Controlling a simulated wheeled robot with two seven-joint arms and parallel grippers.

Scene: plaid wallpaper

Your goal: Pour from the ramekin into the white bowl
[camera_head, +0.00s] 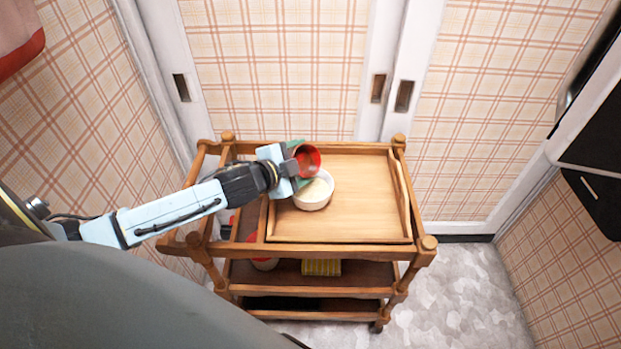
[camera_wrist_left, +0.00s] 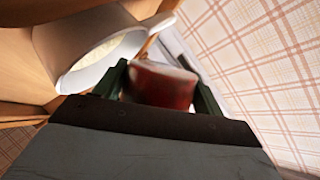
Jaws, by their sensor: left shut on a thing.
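The red ramekin (camera_head: 308,161) is held in my left gripper (camera_head: 298,163), above the far left rim of the white bowl. It is tilted, with its open mouth turned toward the bowl side. The white bowl (camera_head: 313,202) stands upright on the wooden tray (camera_head: 370,220) and has pale contents in it. In the left wrist view the ramekin (camera_wrist_left: 163,86) sits between the two green fingers, and the bowl (camera_wrist_left: 88,78) shows just beside it at the upper left. I cannot tell how much is left in the ramekin. My right gripper is not in view.
The tray lies on top of a wooden cart (camera_head: 428,243) with corner posts and rails. Lower shelves hold a yellow item (camera_head: 321,267) and a red and white item (camera_head: 265,264). The tray is clear right of the bowl. Plaid walls and sliding doors stand behind.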

